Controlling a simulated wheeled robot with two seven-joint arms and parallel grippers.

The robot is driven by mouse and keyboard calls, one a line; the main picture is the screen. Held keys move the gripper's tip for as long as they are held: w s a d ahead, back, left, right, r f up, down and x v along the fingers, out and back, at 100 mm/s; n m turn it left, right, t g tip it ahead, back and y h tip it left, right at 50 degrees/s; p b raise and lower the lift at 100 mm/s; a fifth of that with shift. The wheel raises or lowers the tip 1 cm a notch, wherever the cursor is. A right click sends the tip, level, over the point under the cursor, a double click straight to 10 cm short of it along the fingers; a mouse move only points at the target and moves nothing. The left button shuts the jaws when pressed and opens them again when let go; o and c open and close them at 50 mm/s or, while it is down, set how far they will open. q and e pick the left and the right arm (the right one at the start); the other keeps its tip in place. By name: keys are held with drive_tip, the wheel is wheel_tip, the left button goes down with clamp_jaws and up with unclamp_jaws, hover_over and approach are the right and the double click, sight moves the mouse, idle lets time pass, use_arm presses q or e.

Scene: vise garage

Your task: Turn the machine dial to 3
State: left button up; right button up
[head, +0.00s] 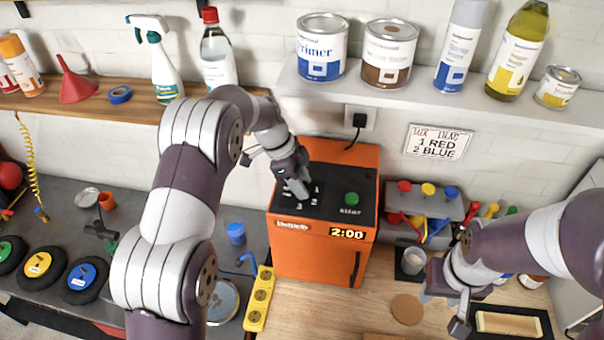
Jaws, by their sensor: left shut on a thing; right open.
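The orange machine (310,258) stands on the bench at the picture's middle. Its dark top panel carries a dial with numbers around it, of which 1, 2 and 3 seem to show, and a green button (351,199). Its front display (348,233) reads 2:00. My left gripper (295,187) reaches down to the panel's left part and is shut on the dial. The dial is mostly hidden by the gripper, so its pointer cannot be read. My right gripper (456,303) is open and empty over the bench right of the machine.
A shelf (480,105) with cans and bottles hangs above the machine. A wall sign (438,142) reads "1 RED 2 BLUE". A yellow power strip (259,299) lies left of the machine. A grey rack (428,203) with coloured knobs stands to its right. Wooden bench in front is partly clear.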

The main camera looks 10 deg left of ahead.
idle(0.3)
use_arm(q)
drive_tip(key=o, duration=1)
drive_tip(key=shift+a, duration=0.25)
